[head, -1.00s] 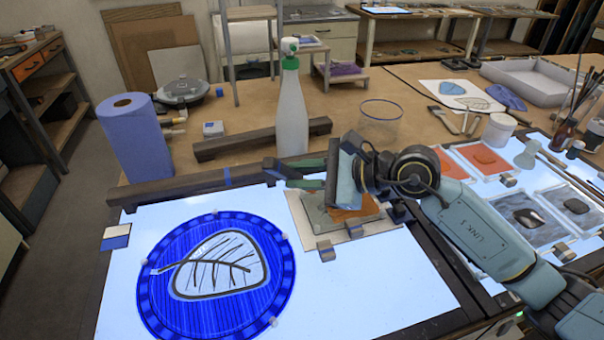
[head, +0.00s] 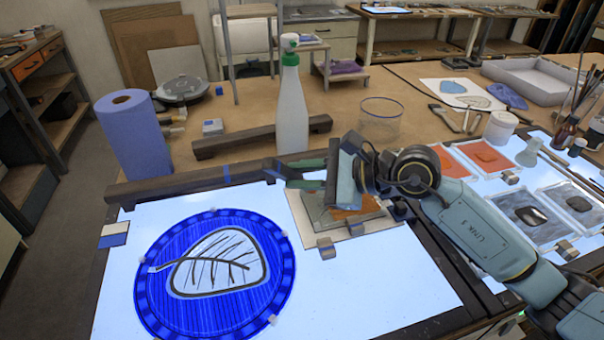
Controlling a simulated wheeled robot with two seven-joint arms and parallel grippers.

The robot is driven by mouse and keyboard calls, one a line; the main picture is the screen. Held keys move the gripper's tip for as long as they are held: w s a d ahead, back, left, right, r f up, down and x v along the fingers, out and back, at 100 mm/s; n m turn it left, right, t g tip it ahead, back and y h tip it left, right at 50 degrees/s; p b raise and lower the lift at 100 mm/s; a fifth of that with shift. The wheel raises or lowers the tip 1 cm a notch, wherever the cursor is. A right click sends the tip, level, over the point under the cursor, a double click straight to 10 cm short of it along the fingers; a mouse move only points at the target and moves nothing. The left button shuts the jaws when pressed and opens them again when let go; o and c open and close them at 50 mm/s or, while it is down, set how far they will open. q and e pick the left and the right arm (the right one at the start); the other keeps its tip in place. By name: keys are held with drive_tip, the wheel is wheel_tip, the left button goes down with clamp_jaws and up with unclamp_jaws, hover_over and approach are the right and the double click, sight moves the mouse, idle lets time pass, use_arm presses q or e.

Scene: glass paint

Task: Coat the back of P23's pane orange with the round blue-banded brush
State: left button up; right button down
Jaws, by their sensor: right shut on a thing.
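My right gripper (head: 280,172) reaches in from the right, with its two green fingers pointing left. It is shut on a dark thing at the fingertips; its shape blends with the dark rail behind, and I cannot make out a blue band. Below the gripper, a small pane (head: 353,212) with an orange area lies on a pale sheet (head: 300,225) at the light table's back edge. The gripper and wrist hide part of it. No P23 label is legible. My left gripper is not in view.
A blue round panel with a leaf (head: 216,292) lies on the light table (head: 385,300). A green-topped spray bottle (head: 291,105), blue paper roll (head: 134,132) and glass jar (head: 380,120) stand behind. Orange panes (head: 485,156) and grey panes (head: 530,216) lie at right.

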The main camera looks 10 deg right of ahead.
drive_tip(key=shift+d+f+b, duration=0.2)
drive_tip(key=shift+d+b, duration=0.8)
drive_tip(key=shift+d, duration=0.1)
drive_tip(key=shift+d+r+b, duration=0.1)
drive_tip(key=shift+d+b, duration=0.2)
drive_tip(key=shift+d, duration=0.15)
